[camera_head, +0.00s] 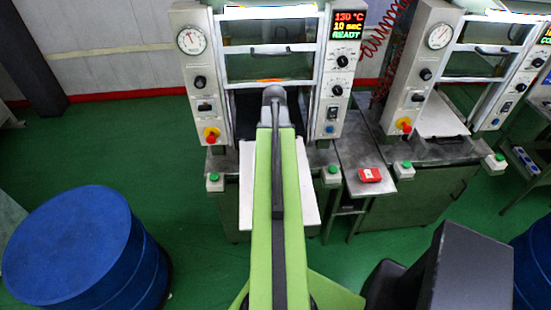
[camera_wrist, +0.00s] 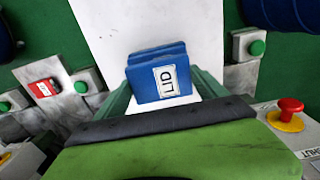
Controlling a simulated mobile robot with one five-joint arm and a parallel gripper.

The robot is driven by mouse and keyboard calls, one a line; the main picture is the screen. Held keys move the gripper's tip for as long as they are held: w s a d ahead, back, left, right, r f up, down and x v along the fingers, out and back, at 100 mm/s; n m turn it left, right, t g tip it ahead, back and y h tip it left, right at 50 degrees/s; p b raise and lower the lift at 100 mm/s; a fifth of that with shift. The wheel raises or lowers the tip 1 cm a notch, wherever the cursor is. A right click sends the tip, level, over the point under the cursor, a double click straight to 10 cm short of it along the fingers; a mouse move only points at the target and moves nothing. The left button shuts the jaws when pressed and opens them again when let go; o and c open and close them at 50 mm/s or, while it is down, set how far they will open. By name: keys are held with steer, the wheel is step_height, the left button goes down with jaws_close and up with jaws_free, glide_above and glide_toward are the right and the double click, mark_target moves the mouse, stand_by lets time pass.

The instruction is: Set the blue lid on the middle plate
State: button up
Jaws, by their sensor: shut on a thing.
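A blue lid (camera_wrist: 145,72) with a white "LID" label shows in the wrist view. My gripper (camera_wrist: 163,92) is shut on it, with a green finger on each side. The lid is over a pale white plate (camera_wrist: 110,25); I cannot tell the gap between them. In the head view the white plate (camera_head: 309,190) sticks out from the front of the near press (camera_head: 190,85). My green arm covers the plate's middle there, and the lid and gripper are hidden.
The press display reads 130 °C, 10 sec, READY. Green buttons (camera_head: 214,177) (camera_head: 332,171) flank the plate. A red box (camera_head: 370,175) lies on the side table to the right. A second press (camera_head: 425,60) with a white plate (camera_head: 440,117) stands further right. A blue drum (camera_head: 75,245) stands at left.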

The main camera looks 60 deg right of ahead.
steer(key=shift+f, duration=0.85)
steer(key=o, duration=1.6)
steer(key=shift+r, duration=0.1)
step_height(320, 180, up, 12)
steer(key=p, duration=1.2)
steer(key=shift+r, duration=0.15)
